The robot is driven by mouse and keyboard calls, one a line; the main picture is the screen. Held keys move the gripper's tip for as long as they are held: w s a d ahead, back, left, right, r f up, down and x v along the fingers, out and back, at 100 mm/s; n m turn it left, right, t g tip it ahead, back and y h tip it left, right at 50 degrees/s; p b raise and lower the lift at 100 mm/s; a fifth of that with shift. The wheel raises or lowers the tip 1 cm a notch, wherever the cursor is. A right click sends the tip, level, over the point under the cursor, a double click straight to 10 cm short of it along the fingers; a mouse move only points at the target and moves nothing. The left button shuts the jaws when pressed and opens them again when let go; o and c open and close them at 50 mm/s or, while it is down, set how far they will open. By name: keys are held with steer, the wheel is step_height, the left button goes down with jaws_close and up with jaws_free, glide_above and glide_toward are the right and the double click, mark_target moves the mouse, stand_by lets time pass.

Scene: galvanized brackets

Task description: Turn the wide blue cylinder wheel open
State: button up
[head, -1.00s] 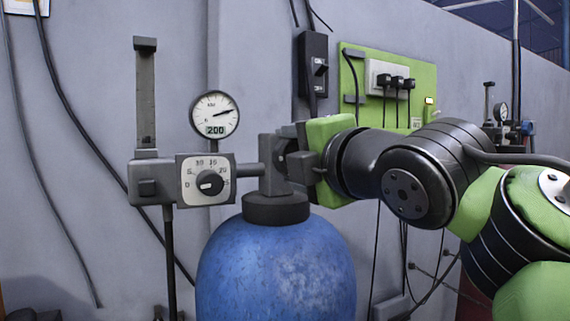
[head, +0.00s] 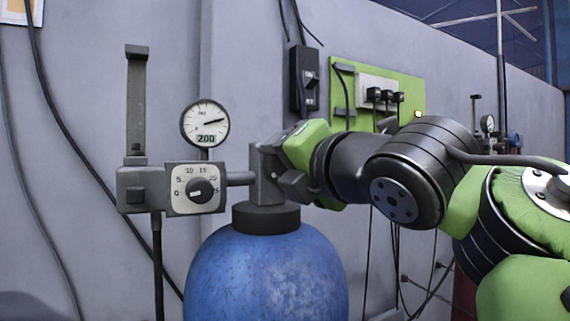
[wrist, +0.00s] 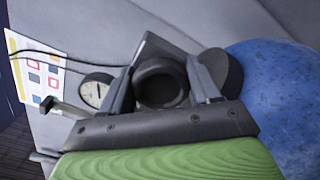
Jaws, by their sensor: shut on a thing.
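The wide blue cylinder (head: 265,275) stands upright at the lower middle of the head view, with a dark collar (head: 266,218) and a grey valve block on top. Its blue side also shows at the right of the wrist view (wrist: 275,95). The dark round wheel (wrist: 161,88) sits on the valve's side and shows between my fingers in the wrist view. My gripper (head: 285,172) reaches in from the right, tilted, and is shut on the wheel, one finger on each side. In the head view the fingers and gripper body mostly hide the wheel.
A gauge (head: 205,124) reading 200 and a regulator dial (head: 196,188) sit left of the valve, beside a grey upright post (head: 136,100). A green board (head: 345,75) with plugs and a dark switch box (head: 304,78) are on the wall behind. Cables hang along the wall.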

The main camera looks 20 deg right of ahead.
steer(key=o, duration=1)
steer(key=shift+d, duration=0.1)
steer(key=shift+s, duration=0.1)
steer(key=s+d+p, duration=0.1)
steer(key=s, duration=1.4)
steer(key=shift+s+d+p, duration=0.25)
steer(key=shift+d+p, duration=0.05)
steer(key=shift+p, duration=0.05)
